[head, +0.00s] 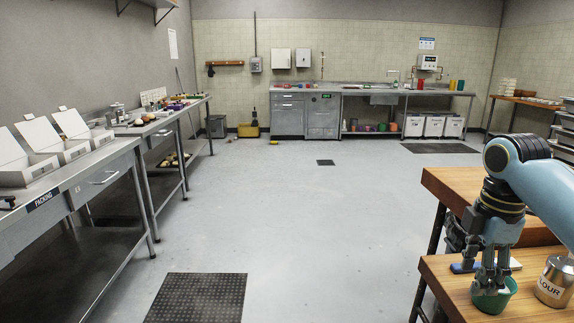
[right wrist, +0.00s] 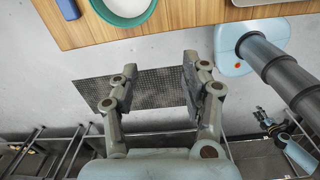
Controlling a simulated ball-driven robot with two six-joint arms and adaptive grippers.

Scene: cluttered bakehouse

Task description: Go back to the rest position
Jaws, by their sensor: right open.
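My right gripper (head: 490,280) points down at the lower right in the head view, in front of a green bowl (head: 497,302) in the picture. In the right wrist view its fingers (right wrist: 160,72) are spread and empty, with floor behind the gap. There the bowl (right wrist: 104,10), with pale contents, lies beyond the fingertips and apart from them. What looks like my left gripper (right wrist: 272,124) shows small at the lower right of that view; its fingers are too small to read.
The bowl is on a wooden table (head: 446,279) beside a flour tin (head: 555,283). A blue-handled item (head: 465,267) lies behind it. A steel packing bench (head: 95,160) with open white boxes (head: 38,132) runs along the left. The middle floor is clear, with a dark mat (head: 197,298).

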